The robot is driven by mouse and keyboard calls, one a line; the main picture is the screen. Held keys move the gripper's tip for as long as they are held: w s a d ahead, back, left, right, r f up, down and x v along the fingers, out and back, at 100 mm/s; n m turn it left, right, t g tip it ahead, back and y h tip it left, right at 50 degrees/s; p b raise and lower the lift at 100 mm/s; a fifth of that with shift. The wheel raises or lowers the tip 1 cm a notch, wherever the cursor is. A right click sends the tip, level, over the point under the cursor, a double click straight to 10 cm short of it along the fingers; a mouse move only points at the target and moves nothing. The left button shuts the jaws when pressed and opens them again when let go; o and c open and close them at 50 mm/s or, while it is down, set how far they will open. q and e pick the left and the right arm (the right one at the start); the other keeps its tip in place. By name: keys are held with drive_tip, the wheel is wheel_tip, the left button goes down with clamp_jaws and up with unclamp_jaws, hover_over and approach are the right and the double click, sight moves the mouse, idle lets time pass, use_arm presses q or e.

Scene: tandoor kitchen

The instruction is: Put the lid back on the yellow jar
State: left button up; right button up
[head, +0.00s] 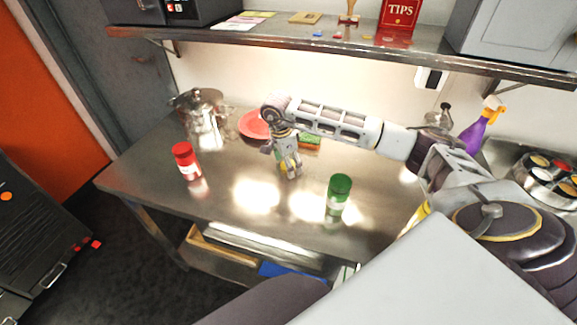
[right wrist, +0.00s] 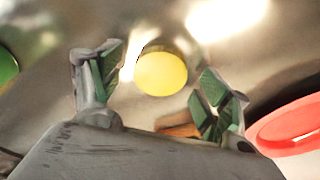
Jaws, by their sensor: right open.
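A round yellow disc (right wrist: 160,73), which looks like the lid, shows between the fingers of my right gripper in the right wrist view. In the head view only a sliver of yellow (head: 283,167) shows behind the fingers. My right gripper (head: 291,174) is open, points down at the middle of the steel table and holds nothing. I cannot tell whether the fingers touch the disc. I cannot make out the yellow jar's body. A yellow patch (head: 416,215) shows beside my right arm, but I cannot tell what it is. My left gripper is not in view.
A red jar (head: 185,160) stands left on the steel table (head: 235,210), and a green jar (head: 338,193) stands right of the gripper. A red plate (head: 253,125), a sponge (head: 310,143) and a metal pot (head: 203,117) are behind. A shelf (head: 300,45) runs above.

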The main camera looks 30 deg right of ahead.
drive_tip(key=shift+c, duration=0.4)
drive_tip(key=c, duration=0.7)
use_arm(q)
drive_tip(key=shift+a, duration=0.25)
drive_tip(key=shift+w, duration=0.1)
use_arm(e)
drive_tip(key=shift+r, duration=0.1)
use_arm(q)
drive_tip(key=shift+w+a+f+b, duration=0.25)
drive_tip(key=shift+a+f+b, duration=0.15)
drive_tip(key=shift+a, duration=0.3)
use_arm(e)
wheel_tip(320, 180, up, 10)
drive_tip(key=shift+f, duration=0.1)
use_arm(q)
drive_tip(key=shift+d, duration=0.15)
